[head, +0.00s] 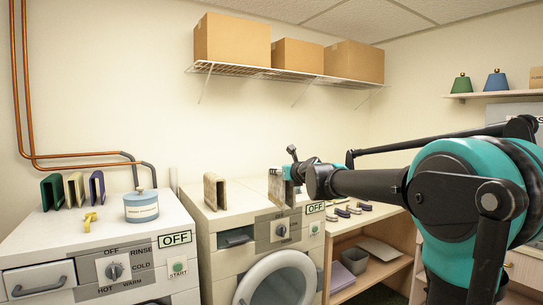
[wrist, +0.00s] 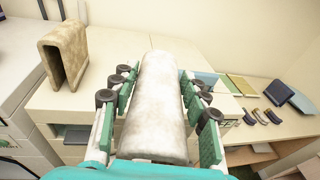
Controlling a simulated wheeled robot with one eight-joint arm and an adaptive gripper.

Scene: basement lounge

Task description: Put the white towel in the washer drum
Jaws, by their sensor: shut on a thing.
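My gripper (wrist: 160,105) is shut on a white towel (wrist: 157,95), a folded, off-white piece with faint blotches. In the head view the towel (head: 280,190) hangs at the end of my arm, by the back right of the right machine's top. My gripper partly hides it there. The right machine (head: 205,262) has a round door (head: 278,283) with a pale ring and dark centre, cut by the frame's bottom edge. The left machine (head: 90,245) has a dial marked rinse, cold, warm and hot; its lower front is out of view. No drum interior shows clearly.
A beige folded towel (head: 215,190) stands on the right machine; it also shows in the wrist view (wrist: 63,55). A blue-white tub (head: 141,206) and several coloured folded cloths (head: 74,190) stand on the left machine. A wooden shelf unit (head: 350,228) with small items stands at right.

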